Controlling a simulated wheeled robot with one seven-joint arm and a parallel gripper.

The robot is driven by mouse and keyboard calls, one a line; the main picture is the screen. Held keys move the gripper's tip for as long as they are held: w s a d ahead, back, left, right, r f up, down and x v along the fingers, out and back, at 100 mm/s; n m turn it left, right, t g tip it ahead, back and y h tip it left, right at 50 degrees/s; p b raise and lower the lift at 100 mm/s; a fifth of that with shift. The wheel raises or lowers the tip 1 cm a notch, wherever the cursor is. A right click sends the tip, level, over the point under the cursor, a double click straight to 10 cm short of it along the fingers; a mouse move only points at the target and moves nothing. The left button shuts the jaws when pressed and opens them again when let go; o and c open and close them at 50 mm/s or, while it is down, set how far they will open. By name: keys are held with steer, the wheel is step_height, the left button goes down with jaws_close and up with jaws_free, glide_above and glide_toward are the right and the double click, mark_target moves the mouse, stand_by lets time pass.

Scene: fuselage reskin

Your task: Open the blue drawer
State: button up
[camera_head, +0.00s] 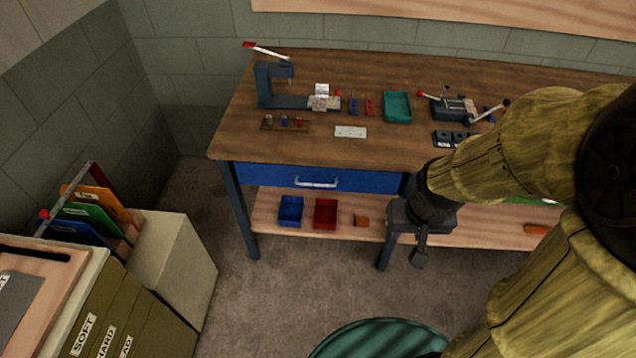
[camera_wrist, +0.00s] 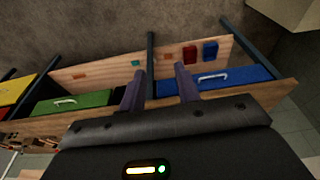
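The blue drawer (camera_head: 270,175) sits under the left part of the workbench top and looks shut. Its pale bar handle (camera_head: 316,182) is at the middle of its front. In the wrist view the blue drawer (camera_wrist: 245,76) and its handle (camera_wrist: 212,77) are right of my fingers. My gripper (camera_head: 420,258) hangs to the right of the drawer in the head view, apart from the handle. In the wrist view my gripper (camera_wrist: 159,82) has two fingers spread wide with nothing between them.
A green drawer (camera_wrist: 85,101) is left of my fingers in the wrist view. A bench leg (camera_head: 391,240) stands near my gripper. The lower shelf (camera_head: 345,231) holds blue (camera_head: 290,211) and red (camera_head: 325,213) bins.

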steer(key=shift+s, duration=0.1)
steer(key=w+a+f+m+t+y+b, duration=0.2)
steer(key=w+a+f+m+t+b, duration=0.2)
steer(key=w+f+b, duration=0.3)
steer(key=w+a+f+m+t+y+b, duration=0.2)
steer(key=w+a+f+m+t+b, duration=0.2)
steer(key=f+b, duration=0.5)
steer(key=w+a+f+m+t+y+b, duration=0.3)
steer(key=w+a+f+m+t+b, duration=0.2)
steer(key=f, duration=1.5)
steer(key=w+t+b, duration=0.3)
steer(key=w+b, duration=0.1)
steer(key=shift+w+a, duration=0.4)
